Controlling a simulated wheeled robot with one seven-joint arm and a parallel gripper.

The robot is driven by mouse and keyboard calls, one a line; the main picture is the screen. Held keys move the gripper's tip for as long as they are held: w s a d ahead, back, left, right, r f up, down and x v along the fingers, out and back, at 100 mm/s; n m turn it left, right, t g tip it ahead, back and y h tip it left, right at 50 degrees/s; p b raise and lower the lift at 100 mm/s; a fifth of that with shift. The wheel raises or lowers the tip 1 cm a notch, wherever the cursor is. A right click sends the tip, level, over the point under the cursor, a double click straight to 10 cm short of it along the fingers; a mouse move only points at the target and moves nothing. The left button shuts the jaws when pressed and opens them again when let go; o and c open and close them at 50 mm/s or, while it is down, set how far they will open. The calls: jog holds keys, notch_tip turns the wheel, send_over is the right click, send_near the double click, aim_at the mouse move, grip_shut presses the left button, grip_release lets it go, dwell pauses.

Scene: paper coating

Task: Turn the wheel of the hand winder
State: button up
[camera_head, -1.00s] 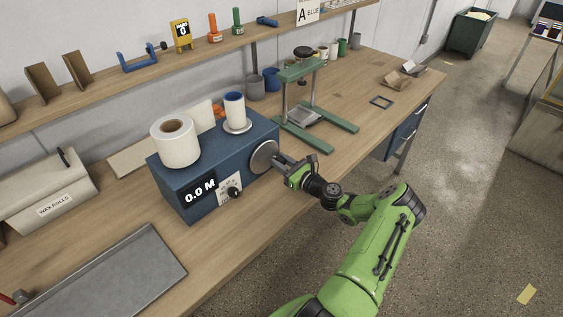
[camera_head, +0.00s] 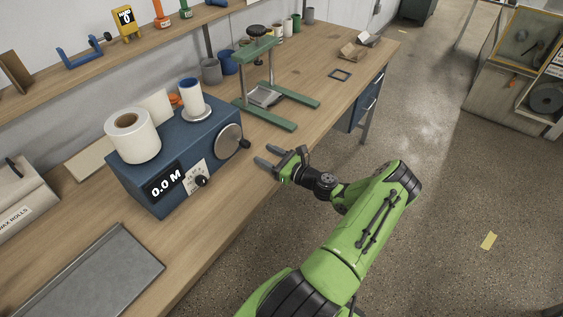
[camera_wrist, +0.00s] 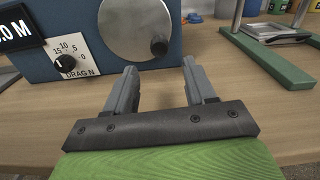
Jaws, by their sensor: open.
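The hand winder is a blue box (camera_head: 137,190) on the bench with a display reading 0.0 M. Its wheel, a grey disc (camera_head: 228,141), is on the right side face and has a dark handle knob (camera_head: 245,144) at its right edge.
A white roll (camera_head: 134,140) and a blue-cored spool (camera_head: 191,97) stand on the winder. A drag dial (camera_head: 200,181) is on its front. A green press frame (camera_head: 265,125) stands behind my gripper. A grey metal tray (camera_head: 90,283) lies at front left.

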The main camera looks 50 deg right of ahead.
jog(key=s, duration=0.7)
dwell(0.9)
